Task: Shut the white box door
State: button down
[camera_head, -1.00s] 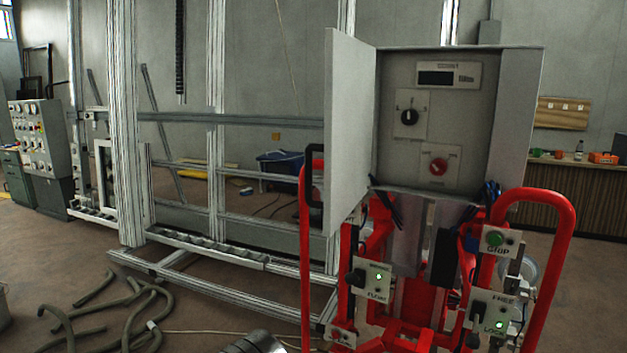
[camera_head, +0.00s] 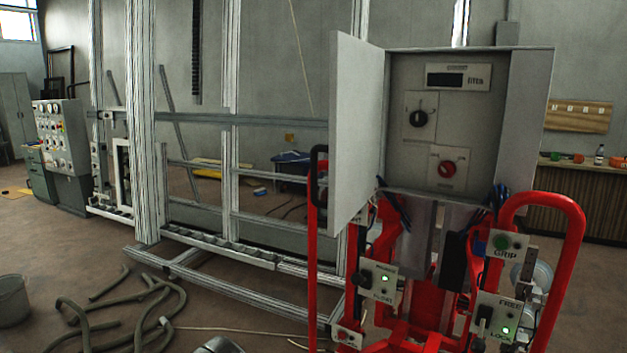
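The white box (camera_head: 530,125) stands in the right half of the head view, on top of a red-framed machine. Its door (camera_head: 355,130) is open, swung out on the left side toward the camera. A black handle (camera_head: 317,175) is on the door's left edge. The open box shows a panel with a dark display (camera_head: 460,78), a black knob (camera_head: 418,118) and a red knob (camera_head: 446,169). My gripper does not show. Only a rounded metal part shows at the bottom edge, and I cannot tell what it is.
Red tube rails (camera_head: 565,260) flank the machine below the box. A tall aluminium frame (camera_head: 144,120) stands behind and to the left. Grey hoses (camera_head: 160,300) and a bucket (camera_head: 12,300) are on the floor at lower left. A wooden counter (camera_head: 590,200) stands at the right.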

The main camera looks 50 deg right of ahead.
aim_at(357, 65)
jog(key=u, duration=0.05)
jog(key=i, duration=1)
